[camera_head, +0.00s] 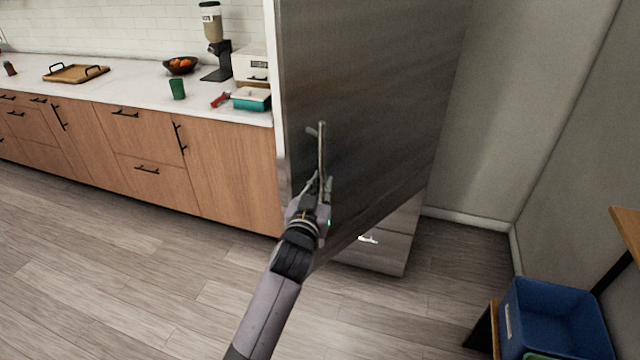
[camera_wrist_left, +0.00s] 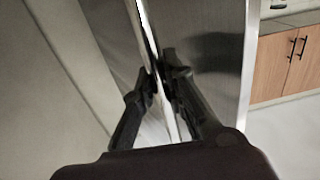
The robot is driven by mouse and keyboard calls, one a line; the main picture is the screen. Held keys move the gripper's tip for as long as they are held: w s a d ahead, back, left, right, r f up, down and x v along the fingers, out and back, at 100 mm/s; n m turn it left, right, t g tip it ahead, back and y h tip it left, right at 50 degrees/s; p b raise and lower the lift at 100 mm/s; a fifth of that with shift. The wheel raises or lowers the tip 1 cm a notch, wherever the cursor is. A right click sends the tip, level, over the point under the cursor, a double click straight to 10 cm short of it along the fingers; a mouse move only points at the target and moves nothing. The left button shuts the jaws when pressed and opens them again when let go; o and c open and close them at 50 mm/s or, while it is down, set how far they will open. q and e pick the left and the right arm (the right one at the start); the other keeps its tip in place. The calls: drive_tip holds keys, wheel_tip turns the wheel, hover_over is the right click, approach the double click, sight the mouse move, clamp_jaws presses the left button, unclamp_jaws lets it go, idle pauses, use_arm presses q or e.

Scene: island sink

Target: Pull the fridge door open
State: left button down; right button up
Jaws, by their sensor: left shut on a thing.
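The fridge door (camera_head: 375,90) is a tall dark steel panel in the middle of the head view. Its bottom edge slants out over the lower drawer front (camera_head: 385,245), so the door stands partly open. The upright bar handle (camera_head: 322,140) is near the door's left edge. My left gripper (camera_head: 318,185) is shut on the lower part of this handle. In the left wrist view the handle (camera_wrist_left: 148,32) runs between the two dark fingers (camera_wrist_left: 160,82), with the steel door (camera_wrist_left: 215,50) beside it. The fridge's inside is hidden. My right gripper is not in view.
A wooden cabinet row with a white counter (camera_head: 120,92) stands left of the fridge. A blue bin (camera_head: 555,320) is at the lower right, beside a wooden edge (camera_head: 628,230). A wall is on the right. The floor (camera_head: 130,270) in front is clear.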

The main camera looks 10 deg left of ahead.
use_arm(q)
drive_tip(key=c, duration=1.6)
unclamp_jaws()
drive_tip(key=s, duration=1.2)
drive_tip(key=shift+a, duration=0.2)
